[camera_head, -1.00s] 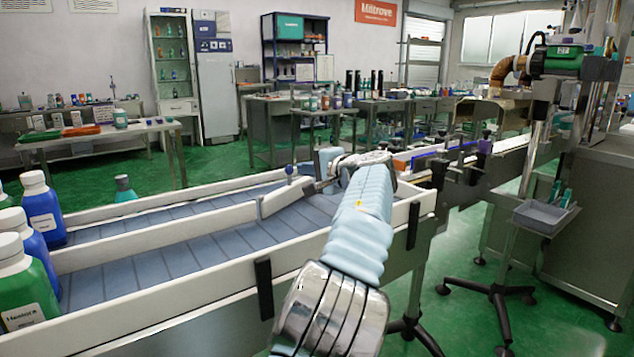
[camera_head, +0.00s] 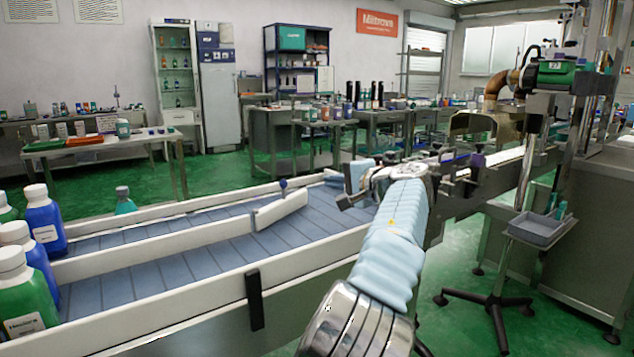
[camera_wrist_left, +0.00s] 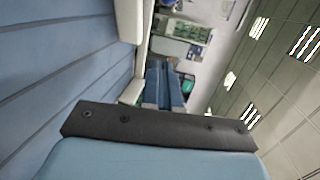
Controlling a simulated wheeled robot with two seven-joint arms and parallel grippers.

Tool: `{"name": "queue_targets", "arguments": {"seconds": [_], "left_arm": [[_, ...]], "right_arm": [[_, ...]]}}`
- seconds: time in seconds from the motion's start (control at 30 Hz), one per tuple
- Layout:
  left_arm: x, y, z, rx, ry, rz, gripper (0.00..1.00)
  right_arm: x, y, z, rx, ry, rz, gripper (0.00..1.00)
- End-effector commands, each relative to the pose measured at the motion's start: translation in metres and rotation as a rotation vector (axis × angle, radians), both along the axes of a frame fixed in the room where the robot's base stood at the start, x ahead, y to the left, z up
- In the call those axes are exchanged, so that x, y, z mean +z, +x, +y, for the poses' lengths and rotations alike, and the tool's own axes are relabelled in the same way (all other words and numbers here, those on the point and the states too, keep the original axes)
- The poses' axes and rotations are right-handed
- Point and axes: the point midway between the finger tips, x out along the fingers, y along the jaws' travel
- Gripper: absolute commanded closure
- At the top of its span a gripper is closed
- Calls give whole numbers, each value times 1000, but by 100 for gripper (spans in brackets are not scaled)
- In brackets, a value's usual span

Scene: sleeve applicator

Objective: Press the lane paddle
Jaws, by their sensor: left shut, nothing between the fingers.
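The lane paddle (camera_head: 281,209) is a short white bar with a blue knob (camera_head: 283,184) above it. It stands angled across the blue-grey conveyor belt, at the end of the white divider rail. My left arm reaches over the belt's near rail from the lower right. My left gripper (camera_head: 346,203) is shut and empty above the belt, to the right of the paddle, with a visible gap between them. In the left wrist view a dark bar with bolts (camera_wrist_left: 155,128) on my gripper fills the lower middle. My right gripper is out of view.
White rails (camera_head: 190,283) edge the belt. Several blue and green bottles (camera_head: 44,220) stand at its left end. A narrower conveyor and a machine with a green motor (camera_head: 556,67) stand to the right. A grey tray (camera_head: 538,229) on a stand is at the right.

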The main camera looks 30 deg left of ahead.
Motion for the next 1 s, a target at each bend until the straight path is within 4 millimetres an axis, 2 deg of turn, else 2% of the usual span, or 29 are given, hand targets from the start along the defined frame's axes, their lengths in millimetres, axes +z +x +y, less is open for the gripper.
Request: {"name": "queue_targets", "arguments": {"seconds": [0.1, 0.33, 1.0], "left_arm": [[6, 4, -24, -5, 2, -2, 100], [10, 6, -47, -4, 1, -1, 100], [10, 6, -50, -4, 1, -1, 100]], "right_arm": [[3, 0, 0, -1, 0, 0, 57], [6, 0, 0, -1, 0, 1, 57], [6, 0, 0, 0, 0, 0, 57]]}}
